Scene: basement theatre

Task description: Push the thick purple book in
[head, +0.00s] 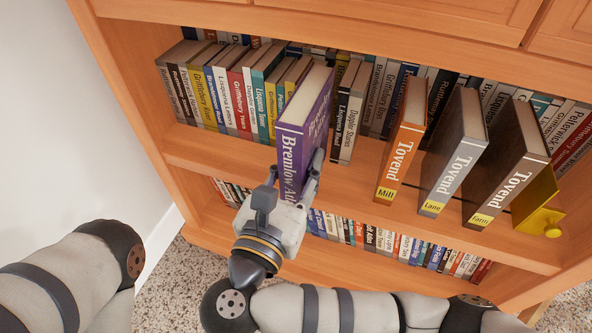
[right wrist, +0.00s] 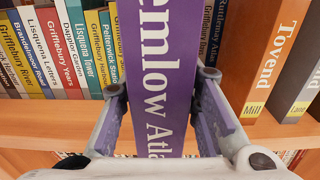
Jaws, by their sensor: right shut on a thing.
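The thick purple book (head: 306,128), lettered "Bremlow Atlas", stands upright on the upper shelf. Its spine sticks out well past the row of books behind it. In the right wrist view the purple book (right wrist: 163,85) fills the middle, between my fingers. My right gripper (head: 291,185) is shut on the lower part of its spine, one finger on each side; it also shows in the right wrist view (right wrist: 165,112). The lower end of the spine is partly hidden by the gripper. My left gripper is not in view; only part of an arm shows at lower left.
An orange book (head: 402,140), a grey book (head: 456,150) and a brown book (head: 508,165) lettered "Tovend" stick out to the right. A yellow bookend (head: 537,205) stands beside them. The shelf board (head: 350,192) has bare room between the purple and orange books.

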